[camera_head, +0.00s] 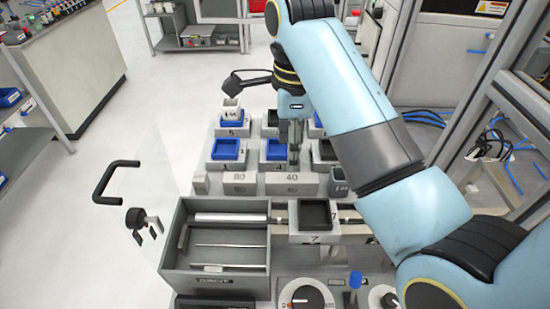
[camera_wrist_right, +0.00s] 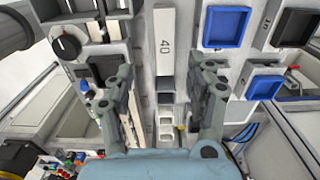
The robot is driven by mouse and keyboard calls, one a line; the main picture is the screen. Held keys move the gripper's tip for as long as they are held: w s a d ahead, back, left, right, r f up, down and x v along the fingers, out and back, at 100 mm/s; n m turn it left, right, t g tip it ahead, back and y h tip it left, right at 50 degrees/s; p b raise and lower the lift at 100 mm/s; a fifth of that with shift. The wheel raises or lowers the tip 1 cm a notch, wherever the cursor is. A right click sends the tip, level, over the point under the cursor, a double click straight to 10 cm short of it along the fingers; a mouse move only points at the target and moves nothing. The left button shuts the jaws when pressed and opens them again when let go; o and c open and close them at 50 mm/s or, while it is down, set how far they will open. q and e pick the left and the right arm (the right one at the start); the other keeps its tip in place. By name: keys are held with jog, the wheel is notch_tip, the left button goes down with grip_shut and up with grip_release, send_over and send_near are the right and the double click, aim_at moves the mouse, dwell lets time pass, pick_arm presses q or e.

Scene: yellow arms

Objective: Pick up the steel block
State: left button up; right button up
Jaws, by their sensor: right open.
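A small dark grey block with a metallic look (camera_head: 339,181) stands at the right end of the pale bar marked 40 (camera_head: 292,183). It is probably the steel block, though its material is hard to tell. In the right wrist view, a small dark grey block (camera_wrist_right: 166,88) shows at the end of the 40 bar, between my finger lines. My right gripper (camera_head: 294,158) points down behind the 40 bar, above the tray area. In the wrist view my right gripper (camera_wrist_right: 163,92) is open, with nothing between its fingers. My left gripper is not in view.
Blue and black trays (camera_head: 228,149) stand on numbered pedestals behind the bars. A pale bar marked 80 (camera_head: 240,183) lies left of the 40 bar. A grey open box (camera_head: 175,245) with metal rods is at front left. A black tray (camera_head: 314,215) and a dial (camera_head: 306,299) are in front.

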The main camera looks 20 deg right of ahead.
aim_at(292, 177)
jog(key=shift+w+f, duration=0.25)
jog(key=shift+f, duration=0.65)
jog(key=f, duration=0.3)
jog(key=shift+s, duration=0.25)
jog(key=shift+w+d+f, duration=0.1)
jog(key=shift+f, duration=0.3)
jog(key=f, duration=0.3)
jog(key=f+p, duration=0.1)
jog(key=shift+w+d+f, duration=0.1)
jog(key=shift+d+f, duration=0.15)
jog(key=shift+d, duration=0.05)
jog(key=shift+f, duration=0.2)
jog(key=c, duration=0.4)
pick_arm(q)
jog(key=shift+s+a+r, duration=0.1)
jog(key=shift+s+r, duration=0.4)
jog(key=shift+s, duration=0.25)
pick_arm(e)
grip_shut()
